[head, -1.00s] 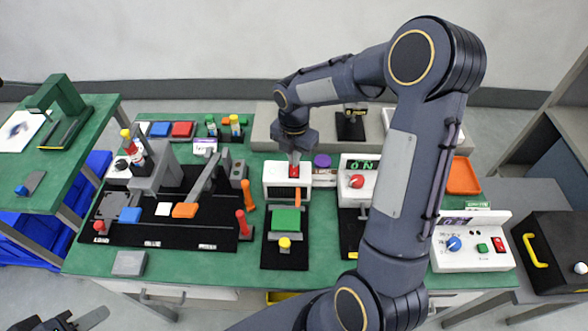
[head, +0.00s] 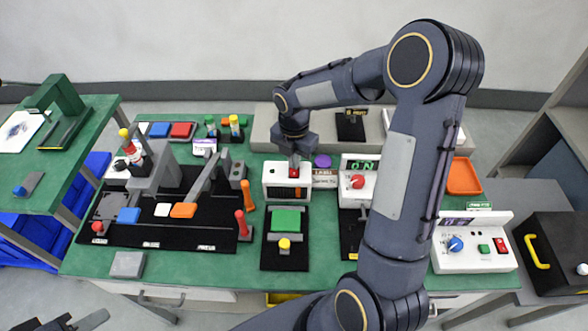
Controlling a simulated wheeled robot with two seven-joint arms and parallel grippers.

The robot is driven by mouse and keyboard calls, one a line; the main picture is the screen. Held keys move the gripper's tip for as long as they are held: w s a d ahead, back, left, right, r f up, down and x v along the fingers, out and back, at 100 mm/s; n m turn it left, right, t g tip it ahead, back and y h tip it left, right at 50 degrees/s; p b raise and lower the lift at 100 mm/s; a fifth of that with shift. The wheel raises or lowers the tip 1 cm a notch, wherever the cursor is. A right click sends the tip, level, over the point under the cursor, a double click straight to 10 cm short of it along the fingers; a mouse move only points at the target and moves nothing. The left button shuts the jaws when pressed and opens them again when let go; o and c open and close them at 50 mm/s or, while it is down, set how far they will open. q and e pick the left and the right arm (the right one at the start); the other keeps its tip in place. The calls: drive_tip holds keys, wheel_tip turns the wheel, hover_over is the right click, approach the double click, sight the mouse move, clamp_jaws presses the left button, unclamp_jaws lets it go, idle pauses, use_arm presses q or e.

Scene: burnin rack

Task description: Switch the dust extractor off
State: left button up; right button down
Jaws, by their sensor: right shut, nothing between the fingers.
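A white box (head: 270,180) with a dark front grille, apparently the dust extractor, stands at the middle of the green bench. A red switch (head: 294,173) sits on its upper front. A small orange strip (head: 297,191) shows at the grille. My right gripper (head: 294,165) is shut and empty, pointing down with its tips at the red switch. I cannot tell whether they touch it, as the fingers partly hide it. My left gripper (head: 62,324) is at the bottom left, cut off by the picture edge, far from the box.
A white unit with a red knob (head: 357,181) and green display stands right of the box. A black base with a green block (head: 286,219) lies in front. A black fixture board (head: 215,235) fills the left. My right arm covers the bench right of centre.

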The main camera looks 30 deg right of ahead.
drive_tip(key=shift+r+p, duration=2.85)
drive_tip(key=shift+r, duration=0.6)
drive_tip(key=s+a+r+m+t+y, duration=0.2)
drive_tip(key=s+r+m+t, duration=0.1)
drive_tip(key=s+r+m, duration=0.85)
drive_tip(key=s+a+m+t+y+b, duration=0.1)
drive_tip(key=s+a+m, duration=0.4)
drive_tip(key=s+m, duration=0.5)
drive_tip(key=m+t, duration=0.1)
drive_tip(key=m, duration=0.3)
drive_tip(key=shift+s+a+f+t+y, duration=0.15)
drive_tip(key=shift+s+f+t+y, duration=0.15)
drive_tip(key=shift+s+y, duration=0.1)
